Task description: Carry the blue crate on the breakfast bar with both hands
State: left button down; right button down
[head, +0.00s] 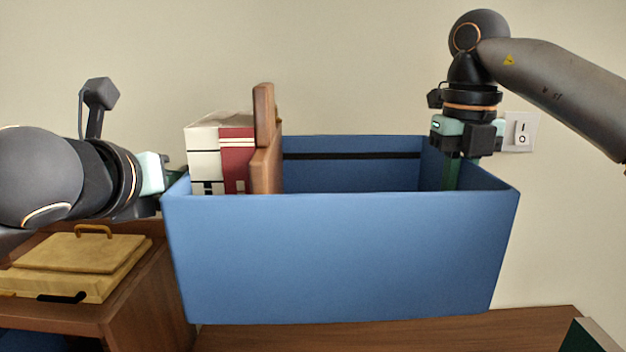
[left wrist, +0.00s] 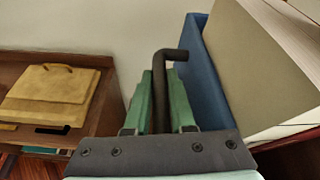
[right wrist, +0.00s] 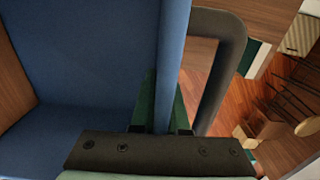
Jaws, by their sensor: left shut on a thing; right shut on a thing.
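The blue crate (head: 340,255) fills the middle of the head view, close in front of me. Its near wall hides most of its inside. My left gripper (head: 172,180) is at the left end; in the left wrist view its green fingers are around the crate's dark handle (left wrist: 161,85). My right gripper (head: 450,172) points down at the right end; in the right wrist view its fingers straddle the crate's wall (right wrist: 174,50), with a grey handle (right wrist: 228,80) just outside. I cannot tell whether the crate touches the wooden surface (head: 400,333) below it.
A white and red book-like block (head: 207,158) and a brown wooden piece (head: 266,150) stand in the crate's left part. A yellow case (head: 85,252) lies on a wooden unit at the left. A plain wall with a switch (head: 521,131) is behind. A dark green item is at bottom right.

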pick_arm(q)
jog(key=shift+s+r, duration=0.2)
jog(key=shift+r, duration=0.35)
pick_arm(e)
jog(key=shift+s+r, duration=0.2)
jog(key=shift+r, duration=0.3)
pick_arm(q)
jog(key=shift+f, duration=0.1)
pick_arm(e)
jog(key=shift+f, duration=0.1)
